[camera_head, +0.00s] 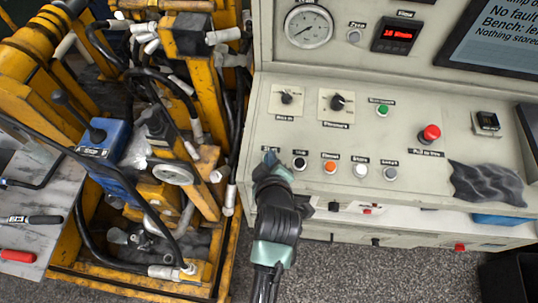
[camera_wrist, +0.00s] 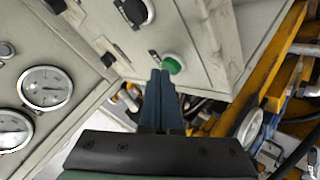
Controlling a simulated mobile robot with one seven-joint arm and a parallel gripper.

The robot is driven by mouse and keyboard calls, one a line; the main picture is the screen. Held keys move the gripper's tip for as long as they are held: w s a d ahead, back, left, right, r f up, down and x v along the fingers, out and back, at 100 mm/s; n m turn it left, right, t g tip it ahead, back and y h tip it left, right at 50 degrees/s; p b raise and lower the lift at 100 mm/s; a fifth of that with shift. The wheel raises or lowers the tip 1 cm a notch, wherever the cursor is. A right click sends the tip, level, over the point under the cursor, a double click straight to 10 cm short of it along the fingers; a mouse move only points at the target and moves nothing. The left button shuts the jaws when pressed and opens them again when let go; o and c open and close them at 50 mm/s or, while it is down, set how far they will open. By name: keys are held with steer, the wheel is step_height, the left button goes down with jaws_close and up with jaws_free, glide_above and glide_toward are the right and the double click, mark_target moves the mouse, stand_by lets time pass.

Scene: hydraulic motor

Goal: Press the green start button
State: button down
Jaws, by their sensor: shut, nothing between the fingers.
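The green start button (camera_wrist: 174,64) shows in the wrist view near the panel's corner, with a small dark label beside it. My gripper (camera_wrist: 160,75) is shut and empty, with its fingertips right at the button and overlapping its near edge. I cannot tell whether they touch it. In the head view my gripper (camera_head: 270,157) is at the left end of the front button row and hides this button. Another green button (camera_head: 382,109) sits higher on the sloped panel.
Beside my gripper are black (camera_head: 300,162), orange (camera_head: 329,167), white (camera_head: 361,171) and grey (camera_head: 390,174) buttons. Two rotary knobs (camera_head: 337,102) sit above. A red mushroom button (camera_head: 430,133) and dark cloth (camera_head: 487,184) are at right. Yellow machinery (camera_head: 205,80) stands close at left.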

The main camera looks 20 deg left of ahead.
steer(key=shift+s+r+p, duration=0.1)
steer(key=shift+r+p, duration=0.25)
steer(key=shift+r, duration=0.2)
steer(key=r+p, duration=0.4)
steer(key=r, duration=0.1)
steer(key=shift+s+d, duration=0.15)
steer(key=shift+s, duration=0.2)
stand_by(0.6)
steer(key=w+d+r+m+t+h+b, duration=0.1)
steer(key=w+d+r+m+t, duration=0.3)
steer(key=r, duration=1.2)
steer(key=w+d+r+m+t+b, duration=0.25)
steer(key=w+r+t, duration=0.25)
steer(key=r, duration=1.2)
steer(key=s+d+r+m+t+h, duration=0.1)
steer(key=s+d+r+m+t, duration=0.1)
steer(key=r, duration=0.6)
steer(key=s+d+r+m+t+h+b, duration=0.1)
steer(key=s+d+r+m+t, duration=0.1)
steer(key=s+r, duration=0.4)
steer(key=s+d+r+m+t+h, duration=0.1)
steer(key=s+r+m+t, duration=0.3)
steer(key=r, duration=0.5)
steer(key=shift+s+d+r+t+h+b, duration=0.3)
steer(key=shift+s+d+r+h+b, duration=0.15)
steer(key=shift+d, duration=0.45)
